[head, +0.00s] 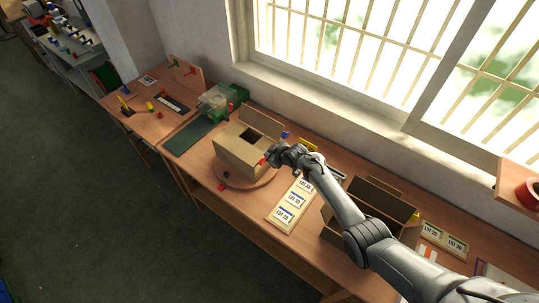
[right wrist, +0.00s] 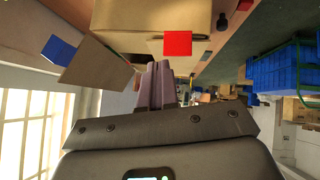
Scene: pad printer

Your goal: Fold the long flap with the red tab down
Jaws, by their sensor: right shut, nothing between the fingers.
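An open cardboard box (head: 232,160) sits on a round turntable. A long flap (head: 261,121) stands up along its far side, and the dark opening shows in front of it. A red tab (head: 264,161) shows at the box's right end beside my right gripper (head: 270,153); it also shows in the right wrist view (right wrist: 177,43). A blue tab (head: 286,134) lies beyond the gripper; in the right wrist view it (right wrist: 58,49) is on a tilted flap (right wrist: 97,66). The right gripper's fingers (right wrist: 160,72) are shut and empty, close to the box. The gripper and wrist hide part of the box's right end.
The turntable (head: 230,182) has a red mark at its front edge. A label board (head: 291,201) and a second open box (head: 330,227) lie to the right under my arm. A green mat (head: 188,138) and a green machine (head: 222,100) stand to the left. The window wall is behind.

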